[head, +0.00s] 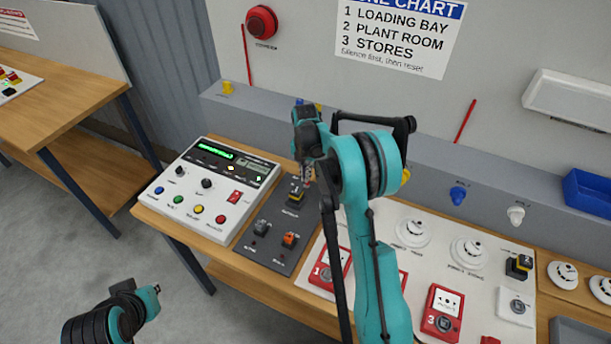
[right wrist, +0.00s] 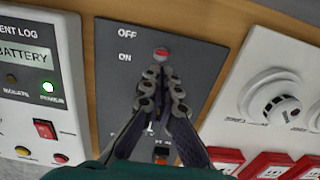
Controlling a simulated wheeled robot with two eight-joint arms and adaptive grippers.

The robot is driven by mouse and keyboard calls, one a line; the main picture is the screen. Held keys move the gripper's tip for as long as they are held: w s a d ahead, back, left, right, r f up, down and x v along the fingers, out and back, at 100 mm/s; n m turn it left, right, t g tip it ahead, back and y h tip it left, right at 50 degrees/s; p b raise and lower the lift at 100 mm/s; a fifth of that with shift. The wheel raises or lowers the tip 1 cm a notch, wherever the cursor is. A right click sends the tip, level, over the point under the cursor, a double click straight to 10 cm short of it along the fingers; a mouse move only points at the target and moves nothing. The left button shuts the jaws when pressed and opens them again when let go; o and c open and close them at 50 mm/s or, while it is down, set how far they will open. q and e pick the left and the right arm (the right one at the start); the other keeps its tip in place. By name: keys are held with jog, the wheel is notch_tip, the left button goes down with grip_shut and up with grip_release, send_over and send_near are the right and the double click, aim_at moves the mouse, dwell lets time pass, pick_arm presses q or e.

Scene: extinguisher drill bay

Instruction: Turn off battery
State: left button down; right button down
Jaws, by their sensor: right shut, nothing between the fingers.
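The dark grey switch plate (head: 272,245) lies on the bench beside the white control panel. The battery switch (head: 295,197), with a yellow part, stands at its upper end. My right gripper (head: 306,178) is shut and empty, right over this switch. In the right wrist view the shut fingertips (right wrist: 161,76) sit just below a red round part (right wrist: 162,53), near the OFF and ON labels. The fingers hide most of the switch there, so its position and any contact are unclear. My left arm shows at the lower left, its gripper (head: 155,289) away from the bench; its opening is unclear.
Two more switches (head: 260,228) (head: 289,240) sit lower on the plate. Red call points (head: 442,310) and white detectors (head: 413,232) stand to the right.

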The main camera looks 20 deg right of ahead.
notch_tip(320, 180, up, 12)
jog(key=shift+f, duration=0.15)
dwell(0.5)
jog(key=s+a+r+m+t+b, duration=0.2)
jog(key=s+a+m, duration=0.2)
jog(key=s+m, duration=0.25)
jog(key=s+a+r+m+t+b, duration=0.1)
jog(key=s+a+r+m+b, duration=0.15)
jog(key=s+m, duration=0.35)
jog(key=s+a+f+m+t+b, duration=0.1)
jog(key=s+a+f+m+t, duration=0.1)
jog(key=s+f+m, duration=0.2)
jog(key=s+a+f+m+t+b, duration=0.2)
jog(key=s+a+f+m, duration=0.1)
jog(key=s+m, duration=0.6)
jog(key=s+f, duration=0.1)
jog(key=s, duration=0.2)
jog(key=shift+s+a+f, duration=0.15)
jog(key=shift+a+f, duration=0.05)
jog(key=shift+a, duration=0.1)
